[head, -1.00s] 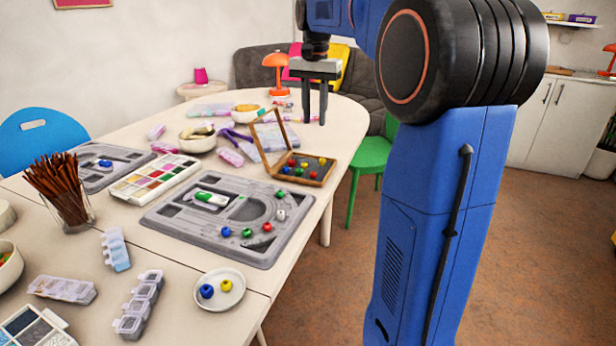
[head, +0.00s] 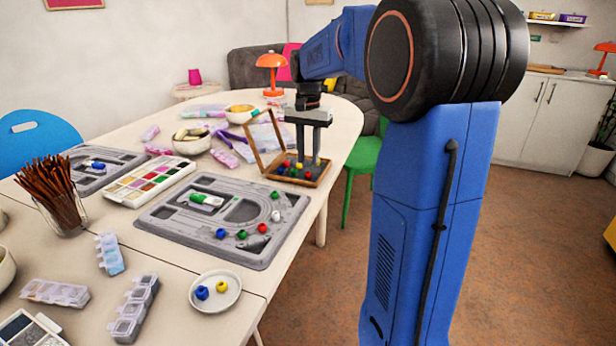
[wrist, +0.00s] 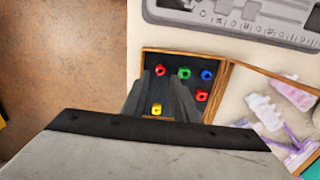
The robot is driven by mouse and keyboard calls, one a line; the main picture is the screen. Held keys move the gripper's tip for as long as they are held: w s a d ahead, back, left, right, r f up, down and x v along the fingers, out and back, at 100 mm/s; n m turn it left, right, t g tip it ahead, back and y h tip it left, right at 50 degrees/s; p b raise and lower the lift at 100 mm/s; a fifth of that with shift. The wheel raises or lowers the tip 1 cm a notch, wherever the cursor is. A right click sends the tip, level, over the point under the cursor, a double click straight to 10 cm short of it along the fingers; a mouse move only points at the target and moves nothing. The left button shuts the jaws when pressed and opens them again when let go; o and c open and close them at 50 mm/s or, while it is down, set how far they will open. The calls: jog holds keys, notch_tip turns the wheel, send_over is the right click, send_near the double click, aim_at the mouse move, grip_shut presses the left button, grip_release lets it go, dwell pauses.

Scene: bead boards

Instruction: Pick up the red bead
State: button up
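Two red beads lie in the open wooden box (head: 300,184), which has a dark lining. In the wrist view, one red bead (wrist: 160,70) is at the upper left of the box, just beyond my fingertips. The other red bead (wrist: 201,95) is at the right, beside the right finger. A third red bead (head: 262,228) lies on the grey bead board (head: 270,258). My gripper (head: 308,161) is open, pointing down over the box, and it also shows in the wrist view (wrist: 160,77). Nothing is held between its fingers.
The box also holds a yellow bead (wrist: 156,109), a green bead (wrist: 184,73) and a blue bead (wrist: 206,74). Its raised lid (head: 265,136) stands at the left. A saucer (head: 215,304) with two beads, a paint palette (head: 150,182) and bowls stand on the table.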

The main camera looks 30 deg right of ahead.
aim_at(308, 179)
notch_tip(308, 179, down, 5)
dwell(0.3)
grip_shut()
